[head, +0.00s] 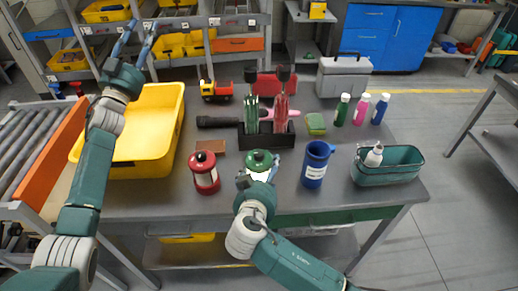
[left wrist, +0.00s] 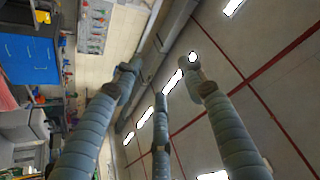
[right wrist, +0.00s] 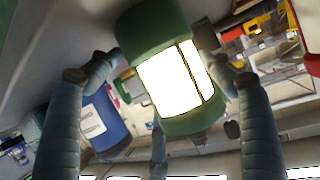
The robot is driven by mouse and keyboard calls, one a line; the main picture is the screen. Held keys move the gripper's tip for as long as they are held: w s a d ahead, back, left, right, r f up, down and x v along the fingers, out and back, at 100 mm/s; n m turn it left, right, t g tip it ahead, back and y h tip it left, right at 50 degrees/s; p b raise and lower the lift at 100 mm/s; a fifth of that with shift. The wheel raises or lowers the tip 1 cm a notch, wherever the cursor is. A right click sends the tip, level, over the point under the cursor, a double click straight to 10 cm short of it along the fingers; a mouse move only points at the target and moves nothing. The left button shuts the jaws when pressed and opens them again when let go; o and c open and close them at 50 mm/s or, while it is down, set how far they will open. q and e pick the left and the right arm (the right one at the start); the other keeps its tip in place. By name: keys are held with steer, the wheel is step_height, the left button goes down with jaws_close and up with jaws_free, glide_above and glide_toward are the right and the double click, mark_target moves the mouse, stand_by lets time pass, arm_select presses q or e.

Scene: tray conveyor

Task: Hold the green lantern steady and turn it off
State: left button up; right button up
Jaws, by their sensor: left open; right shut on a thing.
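The green lantern (head: 259,160) stands at the front middle of the grey table, its glass glowing bright white. It fills the middle of the right wrist view (right wrist: 172,80), with a green cap and green base around the lit glass. My right gripper (head: 257,181) reaches it from the front edge and is shut on it, fingers on both sides of its body. My left gripper (head: 137,42) is open and empty, raised high above the table's left side, far from the lantern. Its spread fingers (left wrist: 160,85) show against the ceiling in the left wrist view.
A red lantern-like canister (head: 204,178) stands left of the green lantern, and a blue labelled canister (head: 313,169) stands right. A black holder (head: 268,141) is behind it. A yellow bin (head: 145,165) is at left, a teal basket (head: 385,174) at right.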

arm_select(q)
steer(key=s+d+r+m+g+h, duration=0.2)
steer(key=s+d+m+g+h, duration=0.2)
steer(key=d+m+g, duration=0.55)
steer(key=s+d+r+m+g+h, duration=0.1)
steer(key=s+d+m+g+h, duration=0.3)
steer(key=d, duration=1)
steer(key=s+d+r+m+g+h, duration=0.25)
steer(key=d+m+h, duration=0.25)
steer(key=d+m, duration=0.6)
steer(key=s+d+f+m+g+y, duration=0.4)
steer(key=s+d+f+m+g, duration=0.3)
steer(key=s+d, duration=0.25)
steer(key=m+y, duration=0.7)
steer(key=y, duration=0.8)
glide_toward(259, 153)
steer(key=shift+t, duration=0.3)
steer(key=f, duration=0.8)
steer(key=shift+s+d+f, duration=0.2)
steer(key=shift+s+f, duration=0.1)
steer(key=shift+f, duration=0.05)
